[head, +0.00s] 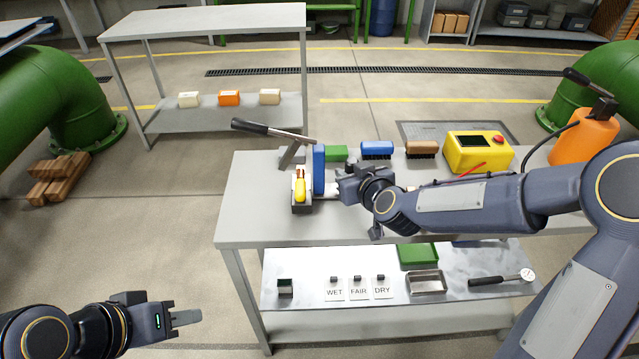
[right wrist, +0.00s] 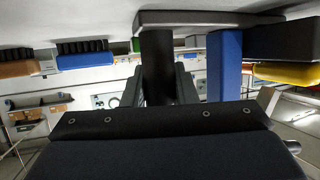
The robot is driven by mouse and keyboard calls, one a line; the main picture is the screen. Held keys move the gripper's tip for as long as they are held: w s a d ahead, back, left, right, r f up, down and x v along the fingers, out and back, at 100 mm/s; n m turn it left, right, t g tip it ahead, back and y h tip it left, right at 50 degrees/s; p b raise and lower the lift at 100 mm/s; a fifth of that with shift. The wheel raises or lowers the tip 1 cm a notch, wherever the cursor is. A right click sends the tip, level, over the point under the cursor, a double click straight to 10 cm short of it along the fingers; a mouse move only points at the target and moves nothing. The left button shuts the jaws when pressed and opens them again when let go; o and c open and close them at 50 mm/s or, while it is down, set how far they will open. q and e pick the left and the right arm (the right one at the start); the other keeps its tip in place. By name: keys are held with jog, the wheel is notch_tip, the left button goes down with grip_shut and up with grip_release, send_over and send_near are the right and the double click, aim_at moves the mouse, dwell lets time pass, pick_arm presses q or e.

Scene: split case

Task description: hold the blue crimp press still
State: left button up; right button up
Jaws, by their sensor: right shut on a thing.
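The blue crimp press (head: 319,168) stands upright at the left part of the table, with a dark base and a black-handled lever (head: 250,126) raised up to the left. A yellow piece (head: 300,188) sits at its base. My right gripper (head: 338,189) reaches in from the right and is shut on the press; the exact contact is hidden. In the right wrist view, which is upside down, the blue column (right wrist: 225,65) shows beside the dark finger area. My left gripper (head: 185,318) is low at the left, away from the table; its finger gap is not clear.
A yellow box with a red button (head: 478,153) and an orange canister (head: 583,135) stand at the right. The lower shelf holds cards marked WET, FAIR, DRY (head: 358,291).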

pick_arm(q)
jog(key=shift+f, duration=0.15)
dwell(0.7)
dwell(0.3)
grip_shut()
dwell(1.3)
